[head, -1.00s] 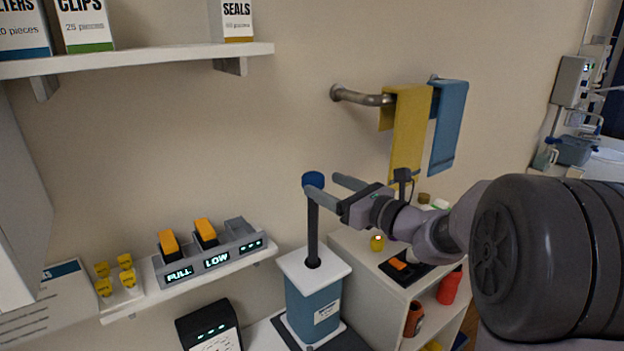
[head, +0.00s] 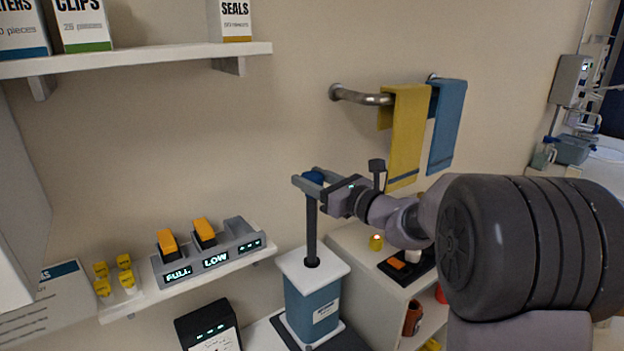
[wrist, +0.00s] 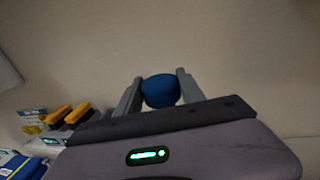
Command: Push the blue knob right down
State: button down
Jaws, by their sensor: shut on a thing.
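The blue knob (head: 313,177) tops a dark upright rod (head: 311,230) that rises well above the white lid of a blue box (head: 313,305). My gripper (head: 308,178) is level with the knob, one finger on each side of it, and shut on it. In the wrist view the blue knob (wrist: 160,91) sits between the two grey fingers. Part of the knob is hidden behind the near finger in the head view.
Left of the box, a narrow shelf holds a grey unit (head: 210,252) with orange rockers. A white cabinet (head: 372,285) stands to the right. A yellow towel (head: 408,130) and a blue towel (head: 447,125) hang on a wall rail. An upper shelf (head: 130,59) holds boxes.

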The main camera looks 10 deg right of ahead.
aim_at(313, 261)
notch_tip(313, 261, down, 20)
jog(key=b, duration=1.4)
jog(key=shift+f, duration=0.15)
jog(key=c, duration=0.8)
grip_release()
jog(key=shift+o, duration=0.5)
